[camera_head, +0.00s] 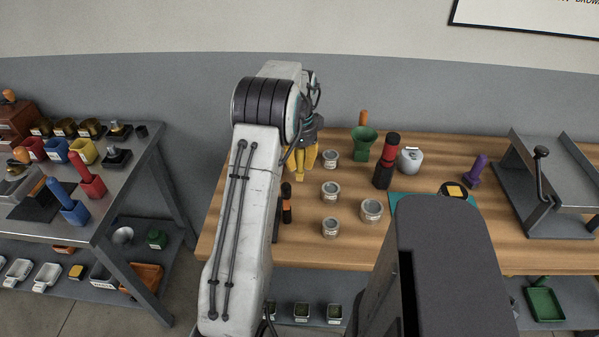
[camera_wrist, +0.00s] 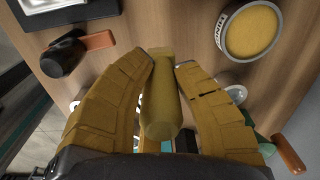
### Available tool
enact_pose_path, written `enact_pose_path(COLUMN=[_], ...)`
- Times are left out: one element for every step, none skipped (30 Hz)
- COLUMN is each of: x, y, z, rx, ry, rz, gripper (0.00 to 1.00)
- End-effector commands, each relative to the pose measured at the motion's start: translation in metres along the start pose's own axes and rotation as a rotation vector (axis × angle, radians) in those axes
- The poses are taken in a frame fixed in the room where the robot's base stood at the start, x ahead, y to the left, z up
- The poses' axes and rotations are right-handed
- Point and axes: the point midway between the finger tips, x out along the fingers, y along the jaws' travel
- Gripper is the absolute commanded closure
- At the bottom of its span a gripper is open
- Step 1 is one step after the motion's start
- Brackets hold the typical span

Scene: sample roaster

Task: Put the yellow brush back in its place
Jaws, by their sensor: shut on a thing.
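My gripper (camera_head: 300,172) has yellow fingers and is over the back left part of the wooden table in the head view. In the wrist view my gripper (camera_wrist: 164,68) is shut on a yellow, rounded handle-like piece, which I take to be the yellow brush (camera_wrist: 161,105). It lies between the two fingers, its narrower end near the fingertips. Its bristles are not visible, and in the head view I cannot tell the brush from the yellow fingers. A small yellow container (camera_head: 83,152) stands on the metal table at left; I cannot tell if it is the brush's place.
A black tool with an orange part (camera_head: 287,204) is near my arm. Red (camera_head: 88,180) and blue (camera_head: 66,203) handled items stand on the left table.

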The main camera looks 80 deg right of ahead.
Motion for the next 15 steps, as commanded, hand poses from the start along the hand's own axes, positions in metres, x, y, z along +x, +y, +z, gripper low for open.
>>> enact_pose_path(x=[0.001, 0.002, 0.005, 0.008, 0.011, 0.017, 0.02, 0.024, 0.028, 0.031, 0.034, 0.036, 0.038, 0.039, 0.04], y=[0.0, 0.0, 0.0, 0.0, 0.0, 0.001, 0.001, 0.001, 0.0, 0.0, 0.001, 0.0, 0.0, 0.0, 0.0], z=[0.001, 0.001, 0.001, 0.001, 0.001, 0.001, 0.001, 0.001, 0.001, 0.001, 0.001, 0.001, 0.001, 0.001, 0.001], rx=[0.0, 0.0, 0.0, 0.0, 0.0, 0.0, 0.0, 0.0, 0.0, 0.0, 0.0, 0.0, 0.0, 0.0, 0.0], ry=[0.0, 0.0, 0.0, 0.0, -0.001, -0.001, -0.001, -0.001, -0.001, -0.001, -0.001, 0.0, 0.0, 0.0, 0.0], rz=[-0.001, 0.0, 0.0, 0.001, 0.003, 0.003, 0.003, 0.003, 0.002, 0.002, 0.002, 0.001, 0.0, 0.0, 0.0], gripper=[1.0, 1.0, 1.0, 1.0, 1.0, 1.0, 1.0, 1.0, 1.0, 1.0, 1.0, 1.0, 1.0, 1.0, 1.0])
